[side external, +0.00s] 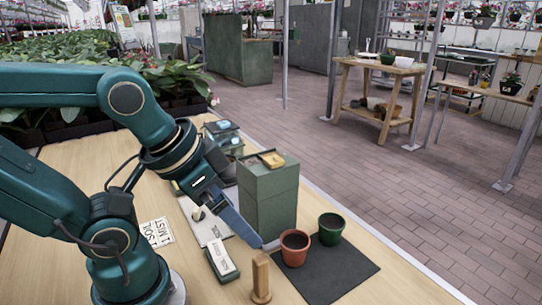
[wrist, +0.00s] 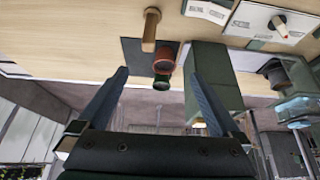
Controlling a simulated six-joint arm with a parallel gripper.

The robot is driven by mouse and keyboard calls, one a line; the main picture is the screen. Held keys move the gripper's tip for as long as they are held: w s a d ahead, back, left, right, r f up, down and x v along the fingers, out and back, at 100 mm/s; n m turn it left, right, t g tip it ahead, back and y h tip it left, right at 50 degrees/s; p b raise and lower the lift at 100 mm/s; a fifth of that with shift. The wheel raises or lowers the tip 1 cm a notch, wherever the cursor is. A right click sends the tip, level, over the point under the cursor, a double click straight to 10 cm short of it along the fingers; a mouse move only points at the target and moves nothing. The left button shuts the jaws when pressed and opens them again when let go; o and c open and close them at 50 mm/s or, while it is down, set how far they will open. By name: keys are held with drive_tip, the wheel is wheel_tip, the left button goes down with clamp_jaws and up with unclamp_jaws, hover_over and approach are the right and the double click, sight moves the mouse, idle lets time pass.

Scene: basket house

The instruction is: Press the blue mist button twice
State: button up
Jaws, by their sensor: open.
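My gripper (side external: 258,236) is open and empty, pointing down and right above the table beside the tall green box. In the wrist view its two blue fingers (wrist: 156,72) stand wide apart with nothing between them but the view of the pots beyond. A small dark teal device with a pale blue part on top (side external: 224,125) stands at the table's far side, behind the green box; it also shows at the right of the wrist view (wrist: 297,107). I cannot tell if that part is the mist button. A card reading SOIL and MIST (side external: 157,232) lies on the table.
The tall green box (side external: 268,205) carries a yellow-topped item. A terracotta pot (side external: 294,247) and a green pot (side external: 331,228) stand on a dark mat (side external: 335,270). A wooden post (side external: 261,280), a labelled block (side external: 222,263) and a white panel with a knob (side external: 203,222) are near my gripper.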

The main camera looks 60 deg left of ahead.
clamp_jaws()
idle(1.6)
